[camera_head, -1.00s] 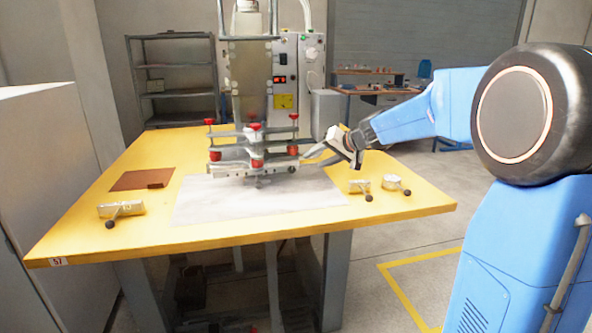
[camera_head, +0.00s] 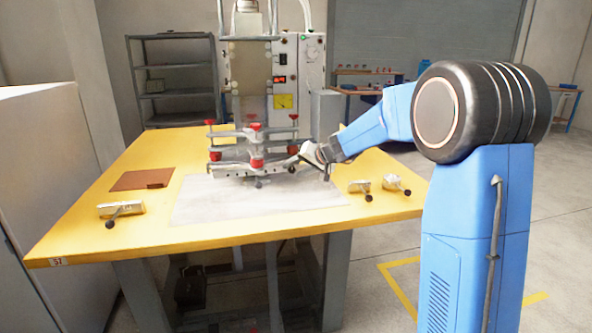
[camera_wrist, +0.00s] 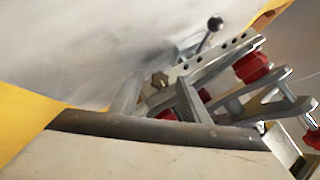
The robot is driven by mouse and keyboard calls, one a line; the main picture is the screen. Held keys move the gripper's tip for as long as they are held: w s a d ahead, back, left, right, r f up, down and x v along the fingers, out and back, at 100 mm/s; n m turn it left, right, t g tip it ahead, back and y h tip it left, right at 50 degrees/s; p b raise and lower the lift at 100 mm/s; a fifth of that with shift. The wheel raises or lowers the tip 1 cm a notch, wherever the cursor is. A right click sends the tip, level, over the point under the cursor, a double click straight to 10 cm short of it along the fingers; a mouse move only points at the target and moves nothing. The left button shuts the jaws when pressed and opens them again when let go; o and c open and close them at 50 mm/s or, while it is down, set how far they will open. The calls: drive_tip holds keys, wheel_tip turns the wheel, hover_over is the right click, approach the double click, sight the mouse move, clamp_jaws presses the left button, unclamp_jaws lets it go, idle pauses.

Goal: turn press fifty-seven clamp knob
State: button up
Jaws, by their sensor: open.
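The press (camera_head: 248,80) stands at the back of a yellow table (camera_head: 90,228) whose corner tag looks like 57. Its clamp bar (camera_head: 230,170) carries several red knobs. In the wrist view a small dark star-shaped knob (camera_wrist: 160,80) shows at the near end of the metal bar (camera_wrist: 222,62). My gripper (camera_head: 296,164) is at the bar's right end. Its two grey fingers are open, and the star knob appears between them in the wrist view; contact cannot be told. The gripper hides this knob in the head view. A black ball lever (camera_wrist: 215,23) shows farther along the bar.
A pale sheet (camera_head: 250,203) lies in front of the press. Small metal blocks with black-ball levers sit at left (camera_head: 120,209) and right (camera_head: 360,187). A brown plate (camera_head: 130,181) lies at left. A red knob (camera_wrist: 252,67) and bracket arms stand close right of my fingers.

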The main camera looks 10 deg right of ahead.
drive_tip(key=c, duration=1.1)
drive_tip(key=shift+o, duration=0.2)
drive_tip(key=shift+d+f+m+t+y, duration=0.2)
drive_tip(key=shift+d+m+t+y, duration=0.1)
drive_tip(key=shift+m+y, duration=0.5)
drive_tip(key=shift+f+m+t+y, duration=0.2)
drive_tip(key=shift+m+t+y, duration=0.3)
drive_tip(key=shift+y, duration=0.4)
drive_tip(key=shift+f+m+t+y, duration=0.15)
drive_tip(key=shift+m+t+y, duration=0.15)
drive_tip(key=shift+m+y, duration=0.5)
drive_tip(key=o, duration=1.1)
drive_tip(key=shift+c, duration=0.2)
